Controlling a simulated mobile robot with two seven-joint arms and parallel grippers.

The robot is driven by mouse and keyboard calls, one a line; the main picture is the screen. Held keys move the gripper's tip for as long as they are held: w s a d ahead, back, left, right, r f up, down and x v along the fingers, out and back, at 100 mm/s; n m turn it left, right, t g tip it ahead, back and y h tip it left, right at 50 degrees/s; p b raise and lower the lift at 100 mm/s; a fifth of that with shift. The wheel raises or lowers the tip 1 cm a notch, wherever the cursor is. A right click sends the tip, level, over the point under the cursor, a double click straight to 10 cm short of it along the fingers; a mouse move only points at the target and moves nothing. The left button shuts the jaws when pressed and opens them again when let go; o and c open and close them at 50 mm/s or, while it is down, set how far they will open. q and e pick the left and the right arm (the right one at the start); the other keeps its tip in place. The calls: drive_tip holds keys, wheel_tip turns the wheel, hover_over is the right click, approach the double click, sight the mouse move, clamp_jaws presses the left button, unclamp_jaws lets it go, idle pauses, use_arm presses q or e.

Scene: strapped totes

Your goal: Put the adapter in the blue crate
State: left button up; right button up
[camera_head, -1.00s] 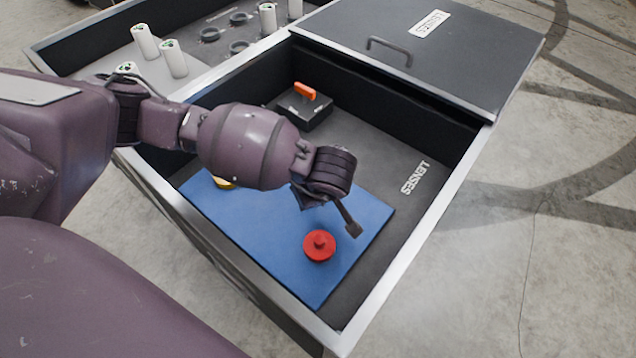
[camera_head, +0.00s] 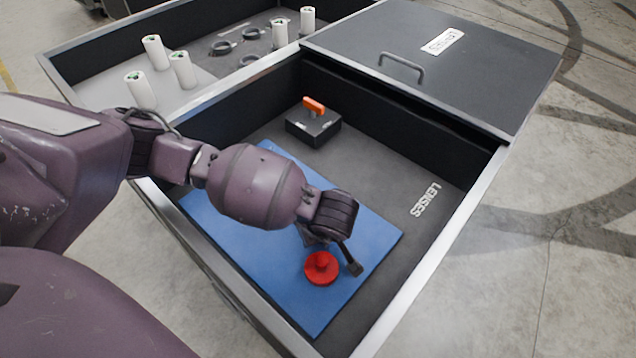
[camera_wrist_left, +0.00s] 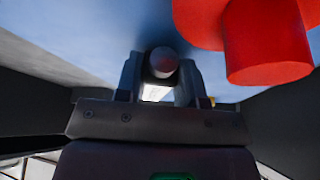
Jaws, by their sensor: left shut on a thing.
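My left gripper (camera_head: 335,258) is low over the blue mat (camera_head: 365,240) in the open front compartment of the case. In the left wrist view, its fingers (camera_wrist_left: 160,85) are shut on a small grey, round-ended piece (camera_wrist_left: 164,62); I cannot tell whether this is the adapter. A red round piece with a raised knob (camera_head: 321,268) sits on the mat just beside the gripper. It also shows large at the upper right of the left wrist view (camera_wrist_left: 265,45). No blue crate shows. My right gripper is out of view.
A black block with an orange handle (camera_head: 313,125) stands at the compartment's back. A dark lid (camera_head: 470,75) with a handle lies to the right rear. Several white cylinders (camera_head: 182,70) stand in the rear compartment. A bit of yellow (camera_wrist_left: 211,99) shows in the wrist view.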

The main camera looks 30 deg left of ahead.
use_arm(q)
drive_tip(key=shift+f, duration=0.15)
drive_tip(key=o, duration=1)
drive_tip(key=shift+c, duration=0.2)
